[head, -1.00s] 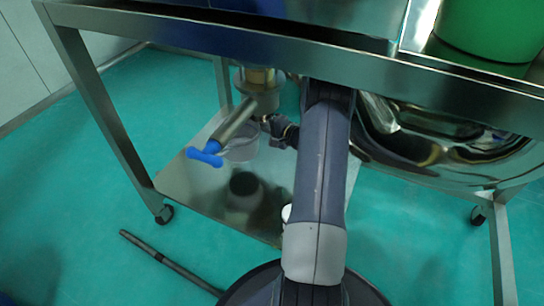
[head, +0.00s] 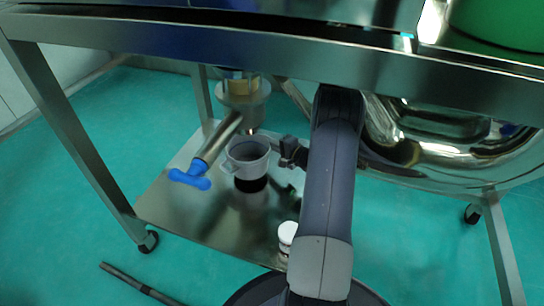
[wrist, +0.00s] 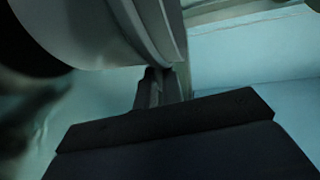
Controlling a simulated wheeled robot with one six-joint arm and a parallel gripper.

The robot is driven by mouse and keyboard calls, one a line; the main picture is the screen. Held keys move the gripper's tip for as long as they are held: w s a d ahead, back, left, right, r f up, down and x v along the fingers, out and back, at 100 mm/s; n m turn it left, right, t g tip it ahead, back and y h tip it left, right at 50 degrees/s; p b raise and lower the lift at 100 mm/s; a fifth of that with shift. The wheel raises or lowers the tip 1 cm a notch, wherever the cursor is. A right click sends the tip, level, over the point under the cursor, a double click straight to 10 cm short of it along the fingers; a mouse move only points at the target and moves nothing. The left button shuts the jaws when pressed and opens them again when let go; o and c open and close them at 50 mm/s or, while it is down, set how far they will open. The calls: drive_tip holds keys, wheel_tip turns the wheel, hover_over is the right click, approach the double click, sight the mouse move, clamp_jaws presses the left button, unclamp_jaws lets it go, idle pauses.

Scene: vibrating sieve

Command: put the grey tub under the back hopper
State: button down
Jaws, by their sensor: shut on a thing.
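The grey tub (head: 236,170) is a round, open-topped cup, upright low beneath the table top. It is below and just right of a metal outlet (head: 242,98) with a slanted pipe and a blue handle (head: 190,179). My gripper (head: 290,152) is at the tub's right side, shut on it. In the wrist view the tub's curved wall (wrist: 110,35) fills the upper left, against my gripper (wrist: 160,88). A dark round patch shows right under the tub; I cannot tell if its base touches the shelf.
A shiny metal lower shelf (head: 175,205) lies beneath the tub. The table's front beam (head: 200,62) runs above my arm. A large shiny bowl (head: 440,150) hangs at the right. Table legs (head: 85,150) stand at the sides.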

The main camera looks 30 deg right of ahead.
drive_tip(key=shift+f+b, duration=0.6)
drive_tip(key=shift+f, duration=1.05)
drive_tip(key=shift+f, duration=0.15)
drive_tip(key=c, duration=1.5)
unclamp_jaws()
drive_tip(key=shift+c, duration=0.2)
drive_tip(key=p+v, duration=0.4)
drive_tip(key=v, duration=0.7)
drive_tip(key=shift+s+r, duration=0.15)
drive_tip(key=shift+r, duration=0.05)
drive_tip(key=shift+s+d, duration=0.1)
drive_tip(key=shift+s, duration=0.3)
